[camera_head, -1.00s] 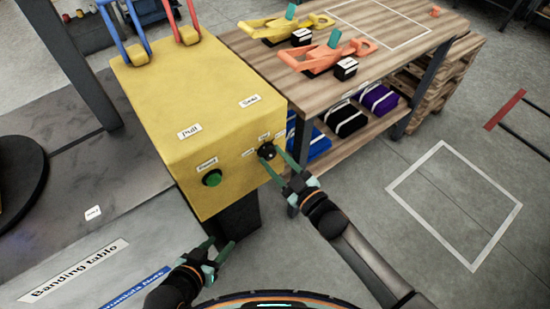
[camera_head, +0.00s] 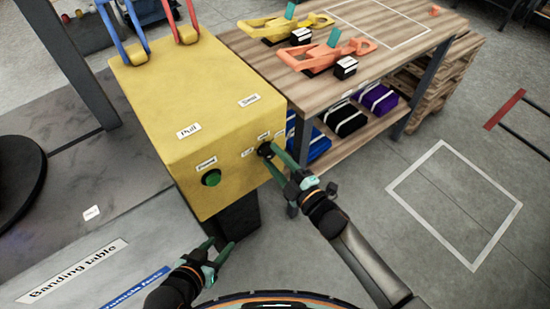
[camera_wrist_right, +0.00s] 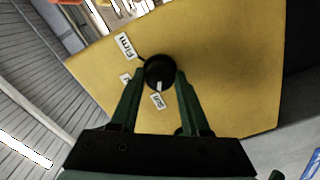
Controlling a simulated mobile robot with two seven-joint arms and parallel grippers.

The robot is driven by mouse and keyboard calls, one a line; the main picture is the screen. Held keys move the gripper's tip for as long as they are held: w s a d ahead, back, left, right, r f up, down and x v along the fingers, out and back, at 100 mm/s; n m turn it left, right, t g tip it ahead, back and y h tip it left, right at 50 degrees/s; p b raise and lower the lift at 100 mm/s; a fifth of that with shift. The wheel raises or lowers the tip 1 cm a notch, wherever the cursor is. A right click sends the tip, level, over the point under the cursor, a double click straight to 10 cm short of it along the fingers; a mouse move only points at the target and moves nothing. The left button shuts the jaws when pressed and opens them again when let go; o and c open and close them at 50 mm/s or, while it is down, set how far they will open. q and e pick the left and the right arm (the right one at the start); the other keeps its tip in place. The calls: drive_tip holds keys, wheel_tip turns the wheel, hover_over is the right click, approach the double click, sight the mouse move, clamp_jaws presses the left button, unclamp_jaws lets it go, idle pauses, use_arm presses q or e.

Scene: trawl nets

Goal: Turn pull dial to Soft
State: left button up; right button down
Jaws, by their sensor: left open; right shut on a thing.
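The pull dial (camera_head: 265,149) is a small black knob on the yellow box's side face. In the right wrist view the dial (camera_wrist_right: 159,70) has a white mark pointing down at a label that seems to read Soft (camera_wrist_right: 158,101). A Firm label (camera_wrist_right: 125,46) and a partly hidden label (camera_wrist_right: 127,80) sit to its left. My right gripper (camera_head: 272,155) is shut on the dial, with one finger on each side of it, as the right wrist view (camera_wrist_right: 160,76) shows. My left gripper (camera_head: 222,243) is open and empty, low in front of the box.
The yellow box (camera_head: 200,105) also carries a green button (camera_head: 211,178), and Pull (camera_head: 189,131) and Seal labels on top. A wooden workbench (camera_head: 390,48) with orange and yellow tools stands behind at the right.

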idle(0.5)
drive_tip(key=shift+c, duration=1.9)
unclamp_jaws()
drive_tip(key=p+v, duration=0.1)
drive_tip(key=v, duration=1.1)
drive_tip(key=shift+s+d, duration=0.15)
drive_tip(key=shift+s, duration=0.1)
